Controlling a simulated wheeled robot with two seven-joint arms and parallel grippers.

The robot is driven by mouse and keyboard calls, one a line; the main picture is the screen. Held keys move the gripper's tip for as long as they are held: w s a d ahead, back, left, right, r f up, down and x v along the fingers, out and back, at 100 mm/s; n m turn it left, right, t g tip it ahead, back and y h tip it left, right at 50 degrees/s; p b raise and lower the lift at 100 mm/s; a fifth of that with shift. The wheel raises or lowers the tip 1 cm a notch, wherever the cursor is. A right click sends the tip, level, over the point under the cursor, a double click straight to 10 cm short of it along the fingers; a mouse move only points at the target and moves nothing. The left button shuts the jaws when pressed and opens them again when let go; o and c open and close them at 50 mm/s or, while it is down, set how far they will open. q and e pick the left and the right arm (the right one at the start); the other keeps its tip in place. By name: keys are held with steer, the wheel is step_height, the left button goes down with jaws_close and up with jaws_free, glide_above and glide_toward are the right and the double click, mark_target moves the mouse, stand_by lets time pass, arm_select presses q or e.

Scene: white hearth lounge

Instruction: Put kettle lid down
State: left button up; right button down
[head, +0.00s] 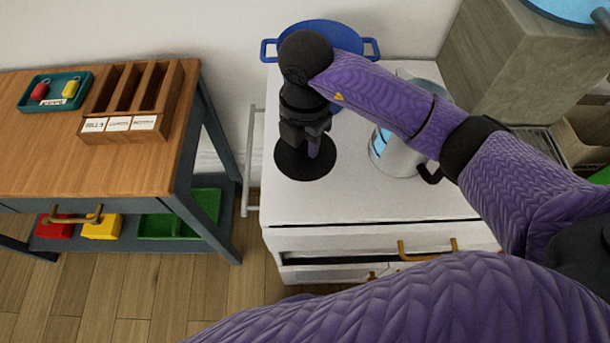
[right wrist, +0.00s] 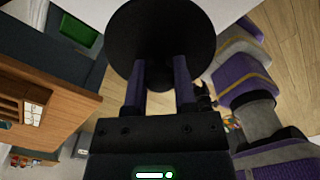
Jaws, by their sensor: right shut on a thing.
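My right gripper (head: 315,145) points down over the left part of the white stove top (head: 355,205). It is shut on the knob of the black round kettle lid (head: 290,166). In the right wrist view the lid (right wrist: 160,28) lies flat across the fingertips of the gripper (right wrist: 158,85), with its knob between them. I cannot tell whether the lid touches the stove top. The silver kettle (head: 405,158), with a blue strip and a black handle, stands to the right of the lid, partly behind my right arm. My left gripper is not in view.
A blue pot (head: 345,38) stands at the back of the stove, partly hidden by my arm. A wooden side table (head: 130,175) with a teal tray (head: 28,100) and a slotted wooden box (head: 125,135) is at left. The stove's front strip is clear.

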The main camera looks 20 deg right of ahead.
mark_target(305, 170)
step_height(305, 170, down, 10)
steer(key=b, duration=0.3)
steer(key=shift+r, duration=0.25)
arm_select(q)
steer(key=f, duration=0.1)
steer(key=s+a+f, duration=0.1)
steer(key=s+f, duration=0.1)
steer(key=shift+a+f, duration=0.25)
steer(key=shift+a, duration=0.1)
arm_select(e)
steer(key=shift+f, duration=0.1)
steer(key=shift+c, duration=2.1)
jaws_free()
steer(key=shift+r, duration=0.25)
step_height(305, 170, up, 12)
steer(key=p, duration=0.4)
steer(key=shift+f, duration=0.25)
steer(key=shift+r, duration=0.25)
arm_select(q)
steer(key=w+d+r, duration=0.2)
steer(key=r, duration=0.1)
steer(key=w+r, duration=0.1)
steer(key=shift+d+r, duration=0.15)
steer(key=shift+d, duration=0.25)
